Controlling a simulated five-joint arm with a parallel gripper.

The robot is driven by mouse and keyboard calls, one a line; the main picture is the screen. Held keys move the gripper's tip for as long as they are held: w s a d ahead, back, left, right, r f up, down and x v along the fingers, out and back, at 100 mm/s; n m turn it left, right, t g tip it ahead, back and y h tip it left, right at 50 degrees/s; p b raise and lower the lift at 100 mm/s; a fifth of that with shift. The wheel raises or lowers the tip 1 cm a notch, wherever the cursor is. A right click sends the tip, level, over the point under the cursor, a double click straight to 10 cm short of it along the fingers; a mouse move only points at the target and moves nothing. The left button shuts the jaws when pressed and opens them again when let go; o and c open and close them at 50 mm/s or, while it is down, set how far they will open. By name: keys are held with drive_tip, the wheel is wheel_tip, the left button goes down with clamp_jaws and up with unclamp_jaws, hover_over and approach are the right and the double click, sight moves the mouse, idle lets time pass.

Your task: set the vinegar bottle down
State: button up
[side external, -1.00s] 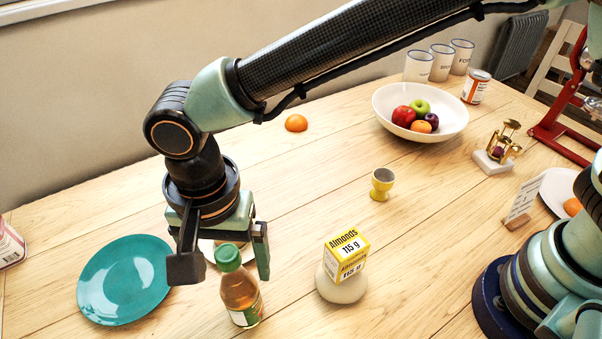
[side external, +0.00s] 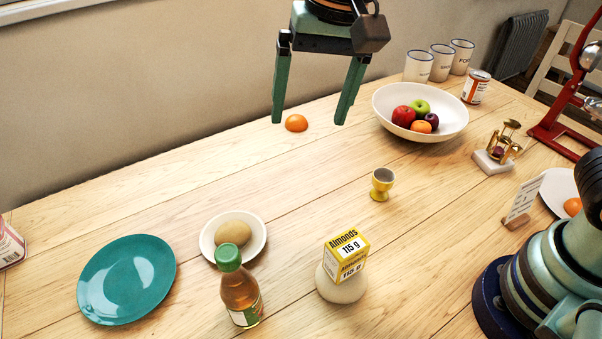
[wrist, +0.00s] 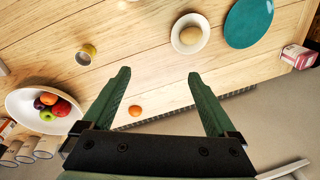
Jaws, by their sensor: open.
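The vinegar bottle (side external: 239,291), amber with a green cap, stands upright on the table at the front left in the side view. It is apart from the small white dish behind it. My gripper (side external: 308,120) is open and empty, raised high toward the back of the table, well away from the bottle. In the wrist view my gripper (wrist: 158,75) shows both fingers spread with nothing between them. The bottle is not in the wrist view.
A teal plate (side external: 126,280) lies left of the bottle, and a white dish (side external: 210,242) holds a potato-like item (side external: 233,233). An almonds box (side external: 346,256) stands to the right. Behind are a yellow egg cup (side external: 382,184), an orange (side external: 296,123) and a fruit bowl (side external: 440,133).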

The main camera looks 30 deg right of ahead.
drive_tip(key=s+d+f+n+t, duration=0.1)
drive_tip(key=s+d+n+t, duration=0.1)
drive_tip(key=d, duration=0.9)
drive_tip(key=s+d+f+n+t+h, duration=0.1)
drive_tip(key=s+d+n, duration=0.1)
drive_tip(key=d, duration=0.9)
drive_tip(key=shift+s+d+t, duration=0.2)
drive_tip(key=shift+d+t, duration=0.1)
drive_tip(key=shift+t, duration=0.1)
